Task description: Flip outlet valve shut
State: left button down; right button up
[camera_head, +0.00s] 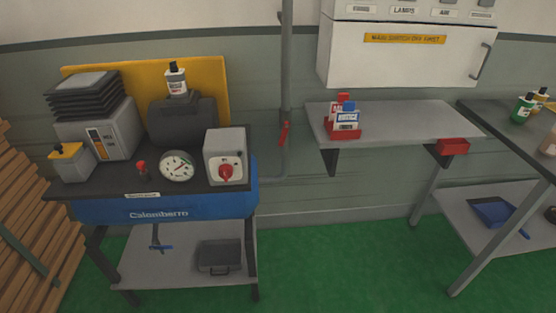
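A red lever (284,133) sits on the grey vertical pipe (287,70) between the pump bench and the wall shelf. It hangs slanted, close to in line with the pipe. A small red-topped valve (141,168) stands on the bench beside a round pressure gauge (177,166). I cannot tell which of the two is the outlet valve. A grey box with a red rotary switch (226,172) stands right of the gauge. Neither of my grippers is in view.
The dark pump bench (195,204) carries a motor unit (183,121) and a bottle (176,80). A grey shelf (400,121) holds a red box of packets (344,130). A white cabinet (405,45) hangs above. Green floor (360,265) is clear in front.

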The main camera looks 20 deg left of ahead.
aim_at(286, 127)
jog(key=u, duration=0.1)
jog(key=i, duration=1.1)
jog(key=z, duration=0.3)
